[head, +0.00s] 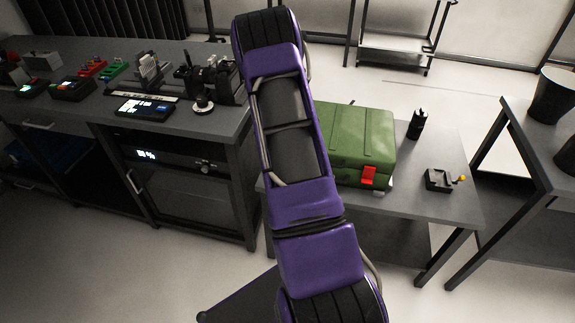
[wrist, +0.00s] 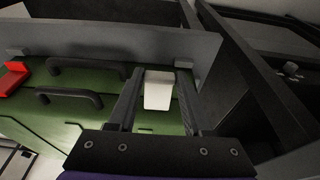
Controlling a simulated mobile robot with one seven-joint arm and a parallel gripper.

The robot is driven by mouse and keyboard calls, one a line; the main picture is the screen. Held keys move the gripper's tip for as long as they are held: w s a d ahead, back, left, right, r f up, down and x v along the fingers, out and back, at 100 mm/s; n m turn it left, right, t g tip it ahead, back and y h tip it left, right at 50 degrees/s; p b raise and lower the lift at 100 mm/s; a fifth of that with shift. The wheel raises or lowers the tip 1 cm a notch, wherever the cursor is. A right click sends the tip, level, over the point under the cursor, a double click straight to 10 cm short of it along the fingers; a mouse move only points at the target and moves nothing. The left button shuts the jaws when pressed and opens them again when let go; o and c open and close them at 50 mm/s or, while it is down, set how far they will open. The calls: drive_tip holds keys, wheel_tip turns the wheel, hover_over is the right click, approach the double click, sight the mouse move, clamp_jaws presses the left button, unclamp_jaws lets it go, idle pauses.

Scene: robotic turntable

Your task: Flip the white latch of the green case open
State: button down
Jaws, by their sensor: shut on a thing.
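The green case (head: 365,130) sits closed on a grey table in the head view, with a red latch (head: 368,177) on its front right. The wrist view shows the case's green side (wrist: 90,108) and the red latch (wrist: 12,80) at far left. The white latch (wrist: 158,95) is between the two fingers of my gripper (wrist: 159,78), which is shut on it. I cannot tell how far the latch is turned. In the head view my purple arm covers the case's left part, and the gripper and white latch are hidden.
Black handles (wrist: 85,68) are on the case, left of my gripper. A bench with devices (head: 145,108) is at left. Another table (head: 548,150) is at right.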

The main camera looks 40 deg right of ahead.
drive_tip(key=shift+a, duration=0.1)
drive_tip(key=shift+c, duration=1.6)
unclamp_jaws()
drive_tip(key=shift+r, duration=0.1)
drive_tip(key=v, duration=1.7)
drive_tip(key=shift+p, duration=0.45)
drive_tip(key=shift+s+r, duration=0.1)
